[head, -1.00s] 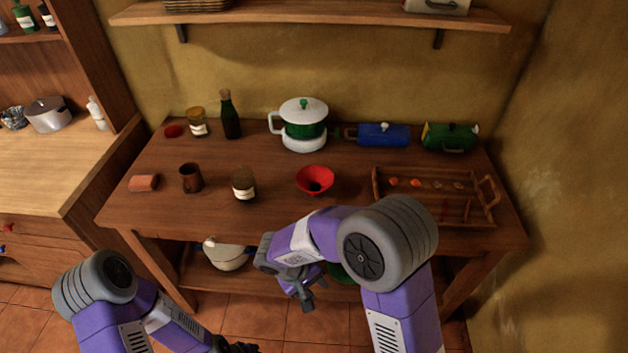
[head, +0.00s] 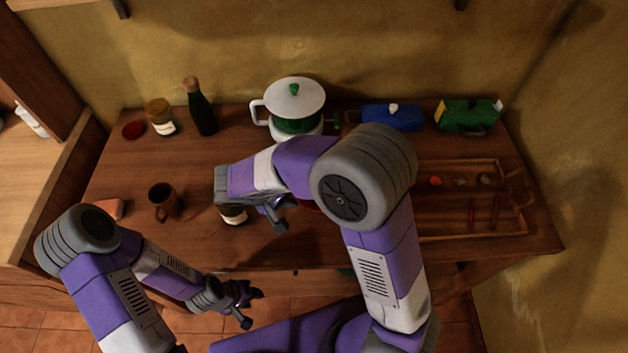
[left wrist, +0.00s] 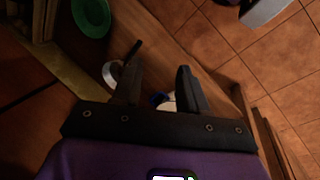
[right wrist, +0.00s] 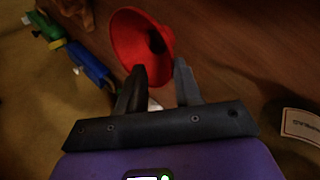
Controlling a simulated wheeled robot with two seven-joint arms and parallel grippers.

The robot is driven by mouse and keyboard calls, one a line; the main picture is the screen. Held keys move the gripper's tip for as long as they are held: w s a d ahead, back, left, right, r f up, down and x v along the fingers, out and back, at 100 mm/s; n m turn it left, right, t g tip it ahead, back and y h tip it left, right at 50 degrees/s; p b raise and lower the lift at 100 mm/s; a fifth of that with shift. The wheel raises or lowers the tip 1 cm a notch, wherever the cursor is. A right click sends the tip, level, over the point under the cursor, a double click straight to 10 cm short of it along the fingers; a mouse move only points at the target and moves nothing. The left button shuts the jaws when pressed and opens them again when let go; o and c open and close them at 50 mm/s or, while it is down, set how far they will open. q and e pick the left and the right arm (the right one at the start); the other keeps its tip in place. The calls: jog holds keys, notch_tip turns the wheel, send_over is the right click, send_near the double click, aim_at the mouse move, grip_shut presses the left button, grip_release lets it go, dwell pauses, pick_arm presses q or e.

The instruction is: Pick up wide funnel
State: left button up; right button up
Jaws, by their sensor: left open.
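The wide red funnel (right wrist: 138,40) lies on the wooden table, its wide mouth and dark inside showing in the right wrist view. In the head view my right arm covers nearly all of it; only a thin red edge shows. My right gripper (right wrist: 159,66) is open, with its fingertips close to the funnel's rim; I cannot tell whether they touch. In the head view my right gripper (head: 279,215) is over the table, beside the labelled jar. My left gripper (head: 247,303) is open and empty in front of the table edge; its fingers also show in the left wrist view (left wrist: 157,70).
The labelled jar (head: 233,215) is partly behind my right gripper. A brown mug (head: 164,201) stands left of it. A white-and-green pot (head: 296,98) stands behind my right arm. A wooden tray (head: 468,237) is at the right. A dark bottle (head: 201,110) stands at the back.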

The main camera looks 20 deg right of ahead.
aim_at(302, 200)
jog(key=shift+x, duration=1)
jog(key=x, duration=0.2)
jog(key=b+x, duration=0.1)
jog(key=x, duration=0.2)
jog(key=shift+s+a+f, duration=0.2)
jog(key=shift+a, duration=0.1)
grip_shut()
